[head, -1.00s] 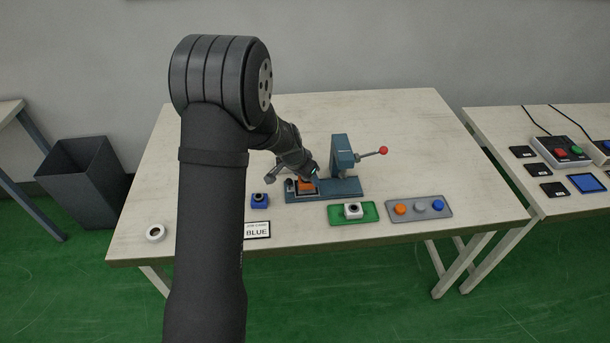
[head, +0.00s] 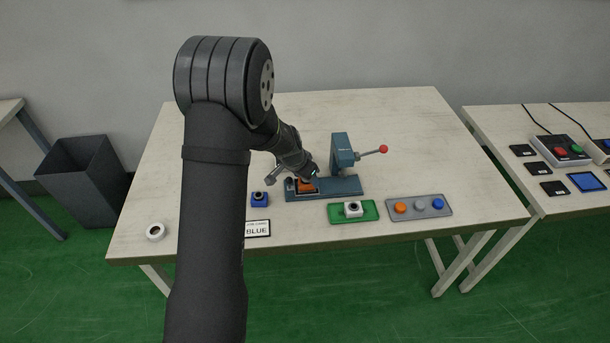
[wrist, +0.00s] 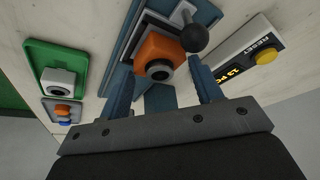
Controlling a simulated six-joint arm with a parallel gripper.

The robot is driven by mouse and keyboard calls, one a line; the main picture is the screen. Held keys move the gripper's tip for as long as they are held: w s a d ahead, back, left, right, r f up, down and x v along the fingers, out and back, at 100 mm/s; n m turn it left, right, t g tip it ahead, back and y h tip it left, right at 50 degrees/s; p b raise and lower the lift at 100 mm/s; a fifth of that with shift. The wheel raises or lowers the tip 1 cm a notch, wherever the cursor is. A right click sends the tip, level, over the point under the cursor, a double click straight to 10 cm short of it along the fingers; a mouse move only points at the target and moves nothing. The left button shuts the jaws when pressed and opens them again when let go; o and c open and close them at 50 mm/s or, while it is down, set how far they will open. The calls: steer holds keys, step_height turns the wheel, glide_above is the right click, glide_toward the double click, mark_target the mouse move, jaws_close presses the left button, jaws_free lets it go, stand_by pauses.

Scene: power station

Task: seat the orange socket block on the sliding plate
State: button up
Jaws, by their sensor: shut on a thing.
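The orange socket block (head: 306,186) is at the dark sliding plate on the left end of the blue-grey press base (head: 345,187). In the wrist view the orange block (wrist: 158,52) shows its dark round socket, over the plate with its pale frame (wrist: 183,14). My gripper (wrist: 163,75) is shut on the block, with a blue finger on each side. In the head view my gripper (head: 310,174) comes down over the block and partly hides it. Whether the block lies flush on the plate cannot be told.
A black ball knob (wrist: 195,38) stands close beside the block. The press column (head: 343,153) with its red-knobbed lever (head: 383,149) rises to the right. A blue block (head: 259,199), a green tray (head: 353,211) with a white block, and a grey button tray (head: 418,207) stand in front.

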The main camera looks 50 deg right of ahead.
steer(key=o, duration=1.1)
steer(key=v, duration=1.7)
steer(key=shift+r, duration=0.2)
steer(key=x, duration=1.7)
steer(key=shift+f, duration=0.25)
steer(key=shift+r, duration=0.15)
